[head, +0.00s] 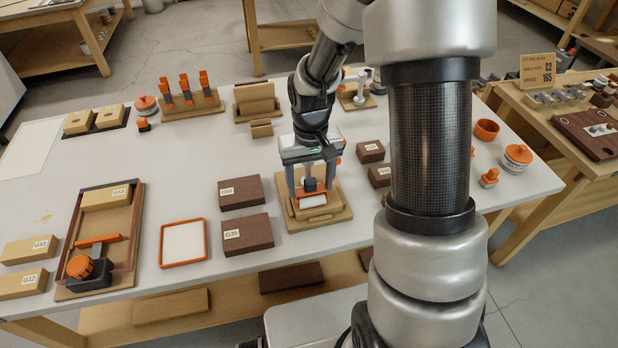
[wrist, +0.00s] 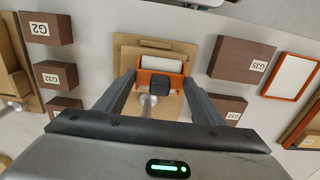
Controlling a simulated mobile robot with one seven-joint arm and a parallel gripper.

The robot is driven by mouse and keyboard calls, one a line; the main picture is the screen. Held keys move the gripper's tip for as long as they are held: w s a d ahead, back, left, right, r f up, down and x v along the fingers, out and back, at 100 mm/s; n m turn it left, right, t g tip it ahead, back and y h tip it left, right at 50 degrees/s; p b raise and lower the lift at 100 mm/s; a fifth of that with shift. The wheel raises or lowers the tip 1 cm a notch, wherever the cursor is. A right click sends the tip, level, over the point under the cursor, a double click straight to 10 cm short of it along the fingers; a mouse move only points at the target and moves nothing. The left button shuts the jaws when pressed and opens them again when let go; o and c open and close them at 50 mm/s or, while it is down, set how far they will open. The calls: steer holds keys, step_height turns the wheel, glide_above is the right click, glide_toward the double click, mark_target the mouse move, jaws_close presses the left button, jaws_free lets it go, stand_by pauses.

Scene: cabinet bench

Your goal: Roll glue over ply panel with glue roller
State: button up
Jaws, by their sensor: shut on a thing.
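The glue roller (wrist: 162,63) has a white cylinder in an orange frame with a dark block. My gripper (head: 312,188) points down with its fingers on either side of the orange frame, shut on it. The white cylinder shows low in front of the fingers in the head view (head: 312,202). The roller is over a tan wooden board (head: 328,219) with a raised strip at one edge; I cannot tell whether it touches it. I cannot tell whether this board is the ply panel or a stand. An orange-rimmed tray (head: 205,244) with a white inside lies to the left.
Dark labelled blocks (head: 247,235) stand close on the left, with others (head: 370,152) on the right. A clamp frame (head: 137,232) with an orange knob stands further left. Orange-handled tools (head: 187,90) stand in a rack behind. Bare white table lies behind the tray.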

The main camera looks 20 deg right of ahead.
steer(key=shift+s+f, duration=0.1)
steer(key=shift+s, duration=0.35)
steer(key=shift+w, duration=1.25)
steer(key=shift+d, duration=0.15)
steer(key=shift+d, duration=1.4)
